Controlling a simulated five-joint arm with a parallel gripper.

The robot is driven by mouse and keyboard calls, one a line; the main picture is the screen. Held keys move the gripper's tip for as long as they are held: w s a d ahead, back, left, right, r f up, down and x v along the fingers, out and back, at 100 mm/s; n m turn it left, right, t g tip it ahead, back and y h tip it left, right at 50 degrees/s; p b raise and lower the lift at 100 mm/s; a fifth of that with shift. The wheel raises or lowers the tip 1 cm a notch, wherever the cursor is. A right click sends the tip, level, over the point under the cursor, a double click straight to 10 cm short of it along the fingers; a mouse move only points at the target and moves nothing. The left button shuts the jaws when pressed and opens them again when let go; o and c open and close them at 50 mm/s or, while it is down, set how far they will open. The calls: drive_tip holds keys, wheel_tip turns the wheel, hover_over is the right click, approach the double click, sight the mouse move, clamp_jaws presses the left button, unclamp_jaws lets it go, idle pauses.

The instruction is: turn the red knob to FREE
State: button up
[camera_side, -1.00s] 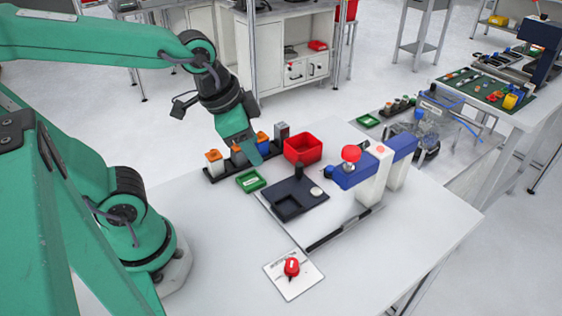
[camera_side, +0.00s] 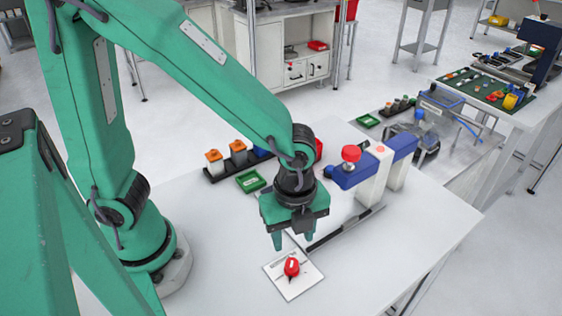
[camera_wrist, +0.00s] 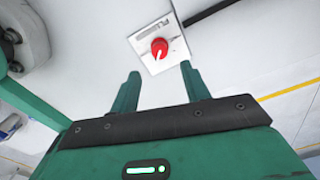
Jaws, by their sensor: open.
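The red knob (camera_side: 291,267) sits on a white square plate (camera_side: 285,285) near the front of the table. A pale line marks the knob's top. In the wrist view the knob (camera_wrist: 159,47) is on its plate (camera_wrist: 174,60), beyond my fingertips and between their lines. Lettering shows on the plate, but it is too small to read surely. My gripper (camera_side: 292,243) points down with its fingers apart, above and just behind the knob, not touching it. In the wrist view my gripper (camera_wrist: 160,75) is open and empty.
A dark bar (camera_side: 345,228) lies on the table behind the plate. A blue and white device with a red button (camera_side: 351,153) stands behind it. A green tray (camera_side: 250,181) and orange-capped containers (camera_side: 214,160) stand at the back left. The table's front right is clear.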

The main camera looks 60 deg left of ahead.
sight(292, 262)
drive_tip(key=shift+f, duration=0.25)
drive_tip(key=shift+f, duration=3.75)
drive_tip(key=c, duration=1)
